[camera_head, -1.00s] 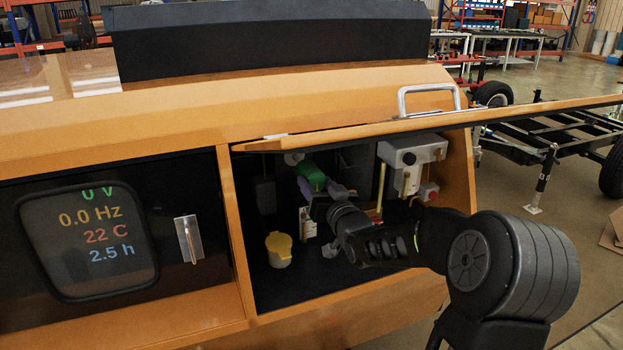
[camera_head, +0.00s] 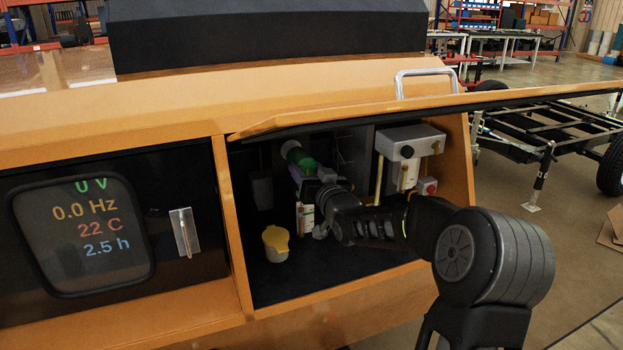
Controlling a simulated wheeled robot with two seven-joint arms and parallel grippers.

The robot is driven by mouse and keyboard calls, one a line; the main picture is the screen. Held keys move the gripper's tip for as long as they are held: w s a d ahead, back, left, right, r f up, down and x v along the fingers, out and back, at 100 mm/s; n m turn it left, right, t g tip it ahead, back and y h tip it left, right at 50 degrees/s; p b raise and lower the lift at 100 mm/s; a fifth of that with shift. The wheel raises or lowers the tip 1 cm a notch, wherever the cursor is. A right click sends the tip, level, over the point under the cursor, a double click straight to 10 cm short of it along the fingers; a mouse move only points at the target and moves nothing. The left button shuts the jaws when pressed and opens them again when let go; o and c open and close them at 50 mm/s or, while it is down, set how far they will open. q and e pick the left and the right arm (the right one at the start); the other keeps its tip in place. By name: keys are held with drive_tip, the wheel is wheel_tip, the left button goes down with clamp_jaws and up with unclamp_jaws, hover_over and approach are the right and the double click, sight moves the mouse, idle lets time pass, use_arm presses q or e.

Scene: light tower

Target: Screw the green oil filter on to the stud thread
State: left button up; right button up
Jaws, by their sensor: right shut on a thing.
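The green oil filter (camera_head: 301,159) is in the upper left part of the open compartment. Its far end meets a pale round mount (camera_head: 290,147) at the back; I cannot tell whether it touches it or is on the thread. The stud thread itself is hidden. My right gripper (camera_head: 308,172) is shut on the filter's near end, its purple-grey fingers partly hiding it. My right arm reaches in from the right. My left gripper is not in view.
A yellow-capped container (camera_head: 276,243) stands on the compartment floor. A grey box (camera_head: 410,143) hangs at the right with yellow rods. The raised orange door (camera_head: 430,104) hangs over the opening. A display panel (camera_head: 85,238) is at the left.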

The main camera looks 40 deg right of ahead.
drive_tip(key=shift+w+d, duration=0.1)
drive_tip(key=shift+w, duration=0.15)
drive_tip(key=shift+r, duration=0.1)
drive_tip(key=shift+b, duration=0.85)
idle(1.0)
drive_tip(key=shift+x, duration=1.1)
idle(0.4)
drive_tip(key=m, duration=0.3)
drive_tip(key=shift+r+p, duration=0.1)
drive_tip(key=shift+p, duration=0.2)
drive_tip(key=shift+m, duration=1.1)
